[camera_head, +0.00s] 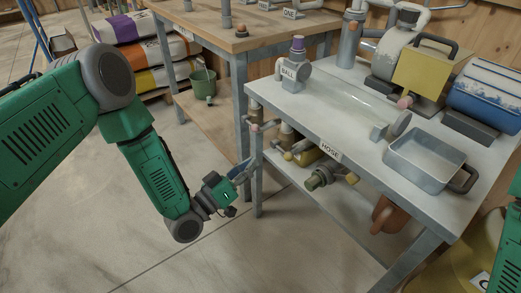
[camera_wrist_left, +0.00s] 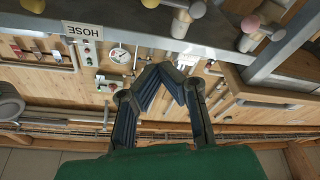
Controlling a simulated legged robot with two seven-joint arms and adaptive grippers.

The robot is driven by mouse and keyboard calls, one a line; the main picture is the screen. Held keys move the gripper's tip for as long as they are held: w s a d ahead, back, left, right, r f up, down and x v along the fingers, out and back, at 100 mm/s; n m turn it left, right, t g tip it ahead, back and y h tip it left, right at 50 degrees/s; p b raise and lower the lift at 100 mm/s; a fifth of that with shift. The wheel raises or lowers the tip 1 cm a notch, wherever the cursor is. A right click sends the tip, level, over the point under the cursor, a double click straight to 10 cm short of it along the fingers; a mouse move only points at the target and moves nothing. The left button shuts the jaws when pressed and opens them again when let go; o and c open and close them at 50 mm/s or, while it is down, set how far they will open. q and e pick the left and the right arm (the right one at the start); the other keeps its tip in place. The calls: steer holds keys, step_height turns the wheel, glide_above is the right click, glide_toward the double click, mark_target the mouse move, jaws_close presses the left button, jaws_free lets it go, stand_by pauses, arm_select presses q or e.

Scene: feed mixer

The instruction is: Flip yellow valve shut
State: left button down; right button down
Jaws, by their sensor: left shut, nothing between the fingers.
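Under the front edge of the workbench, a row of pipe fittings carries small round knobs. My left gripper (camera_head: 246,168) is by the bench's front left leg, left of the yellow knobs. In the left wrist view its fingers (camera_wrist_left: 161,72) are shut and empty, apart from the knobs. My right gripper is out of view.
The workbench (camera_head: 330,105) has a HOSE label (camera_head: 331,148) on its front edge. A metal pan (camera_head: 425,160) and a yellow-panelled machine (camera_head: 425,68) stand on top. The bench leg (camera_head: 257,180) is close to my left gripper. Floor in front is clear.

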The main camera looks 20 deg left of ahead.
arm_select(q)
steer(key=s+f+g+y+p, duration=0.45)
steer(key=s+f+g, duration=0.3)
steer(key=s, duration=0.35)
steer(key=s+a+g+y+p, duration=0.1)
steer(key=s+a+g+y, duration=0.2)
steer(key=s, duration=0.7)
steer(key=s+a+g+y+p, duration=0.2)
steer(key=s+a+g, duration=0.4)
steer(key=s, duration=0.5)
steer(key=a+y, duration=0.1)
steer(key=a, duration=0.1)
steer(key=shift+a+f+n, duration=0.2)
steer(key=shift+a+n, duration=0.1)
